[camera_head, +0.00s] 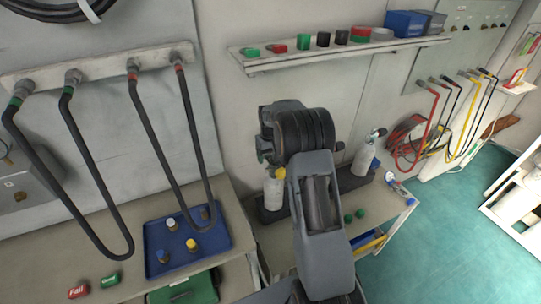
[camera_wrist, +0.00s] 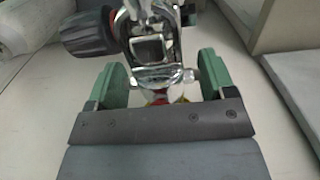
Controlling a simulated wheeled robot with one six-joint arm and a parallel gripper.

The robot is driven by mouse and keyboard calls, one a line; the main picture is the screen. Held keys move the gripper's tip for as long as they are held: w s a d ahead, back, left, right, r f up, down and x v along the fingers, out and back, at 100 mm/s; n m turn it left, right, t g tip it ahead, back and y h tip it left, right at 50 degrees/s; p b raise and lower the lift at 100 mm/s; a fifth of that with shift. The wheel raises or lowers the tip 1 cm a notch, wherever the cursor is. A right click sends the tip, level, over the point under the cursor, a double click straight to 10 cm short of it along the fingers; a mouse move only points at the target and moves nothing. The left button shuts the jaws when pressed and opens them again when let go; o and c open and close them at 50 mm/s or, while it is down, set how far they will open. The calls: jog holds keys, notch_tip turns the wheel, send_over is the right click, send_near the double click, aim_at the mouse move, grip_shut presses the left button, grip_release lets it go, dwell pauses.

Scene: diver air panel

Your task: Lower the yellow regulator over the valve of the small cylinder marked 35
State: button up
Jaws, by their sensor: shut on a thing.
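My gripper shows in the wrist view (camera_wrist: 163,80), its green fingers on both sides of a chrome fitting with a black ribbed knob. I take this fitting to be the regulator (camera_wrist: 150,45); small yellow and red bits show low between the fingers. In the head view my wrist hides the gripper's tips. A pale small cylinder (camera_head: 273,194) stands below my wrist at the left end of a dark rack, with a yellow part (camera_head: 281,173) by its top. A second small cylinder (camera_head: 363,158), with a valve on top, stands at the right end. I cannot read a 35 on either.
A blue tray (camera_head: 160,262) with several capped fittings lies on the bench to the left, below hanging black hoses (camera_head: 92,165). A wall shelf (camera_head: 350,50) with small items runs above my wrist.

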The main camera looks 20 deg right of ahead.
jog(key=shift+f, duration=0.4)
jog(key=o, duration=1.3)
notch_tip(320, 180, up, 12)
jog(key=shift+r+b, duration=0.1)
jog(key=shift+b, duration=1.05)
jog(key=shift+w, duration=0.1)
jog(key=shift+w+f, duration=0.1)
jog(key=shift+f, duration=0.2)
jog(key=shift+s+a+r+t, duration=0.6)
jog(key=shift+s+a, duration=1.35)
jog(key=shift+s, duration=2.7)
jog(key=shift+s+a+r+t, duration=0.35)
jog(key=shift+s+a+t, duration=1.05)
jog(key=shift+s, duration=3.25)
jog(key=shift+s+a+r+t, duration=0.2)
jog(key=shift+s+a+r, duration=0.25)
jog(key=shift+s+a, duration=3.1)
